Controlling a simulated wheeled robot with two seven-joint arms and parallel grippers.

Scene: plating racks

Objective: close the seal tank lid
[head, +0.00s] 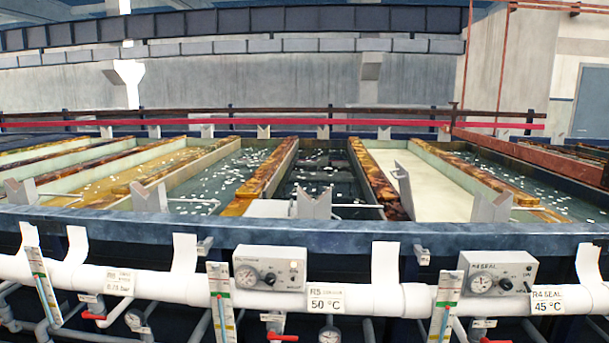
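I cannot tell whether that surface is liquid or a cover. A thin grey upright plate (403,188) stands at its left side. No lid can be made out with certainty. Neither of my grippers is in view.
A blue-grey rail (330,232) runs across the front, with a thick white pipe (200,290) below it. Several other tanks lie side by side, including a dark one (325,175) in the middle. Grey V-shaped supports (313,204) stand along the front edge.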

